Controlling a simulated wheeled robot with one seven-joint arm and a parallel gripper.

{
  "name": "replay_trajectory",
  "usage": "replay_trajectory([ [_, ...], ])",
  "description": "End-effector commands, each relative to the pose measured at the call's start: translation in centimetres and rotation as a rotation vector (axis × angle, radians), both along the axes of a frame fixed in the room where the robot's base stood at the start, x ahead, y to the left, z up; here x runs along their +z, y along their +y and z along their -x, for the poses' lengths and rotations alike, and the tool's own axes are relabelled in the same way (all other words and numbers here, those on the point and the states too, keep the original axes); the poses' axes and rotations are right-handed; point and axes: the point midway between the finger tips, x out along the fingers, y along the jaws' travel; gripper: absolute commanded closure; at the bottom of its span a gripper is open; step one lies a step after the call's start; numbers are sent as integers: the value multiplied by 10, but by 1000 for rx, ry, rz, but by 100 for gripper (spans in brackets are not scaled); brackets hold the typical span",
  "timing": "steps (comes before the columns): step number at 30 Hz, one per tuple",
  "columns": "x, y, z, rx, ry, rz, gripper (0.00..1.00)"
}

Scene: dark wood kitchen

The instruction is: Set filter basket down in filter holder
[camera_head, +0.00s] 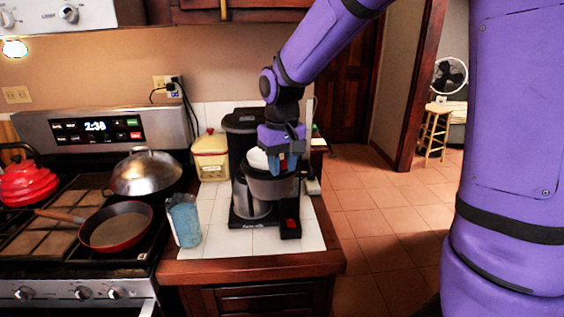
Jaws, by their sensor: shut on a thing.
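A black coffee maker (242,124) stands on the white-tiled counter. Its dark grey filter holder (268,187) sits at the front, above a steel carafe (247,205). My gripper (279,168) is right over the holder, pointing down, and is shut on the filter basket. A white rounded piece (258,158), which looks like the filter basket, shows at the left of my gripper, at the holder's mouth. The fingers and the rest of the basket are partly hidden. I cannot tell whether the basket touches the holder's inside.
A blue cup (184,221) stands left of the coffee maker, and a cream canister (211,156) behind. The stove at left holds a red kettle (27,184), a domed pan (146,173) and a skillet (115,226). The counter's front strip is clear.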

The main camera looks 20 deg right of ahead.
Motion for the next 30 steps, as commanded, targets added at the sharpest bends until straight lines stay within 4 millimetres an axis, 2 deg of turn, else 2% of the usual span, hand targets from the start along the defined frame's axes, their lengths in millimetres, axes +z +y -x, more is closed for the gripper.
replay_trajectory([
  [2, -2, 0, 0, 0, 0, 0, 100],
  [3, -2, 0, 0, 0, -1, 0, 64],
  [6, -2, 0, 0, 0, 0, 0, 43],
  [17, 3, 0, 0, 0, -1, 0, 43],
  [23, 32, 0, -1, 0, -5, 0, 43],
  [30, 81, 0, -1, 0, -4, 0, 43],
])
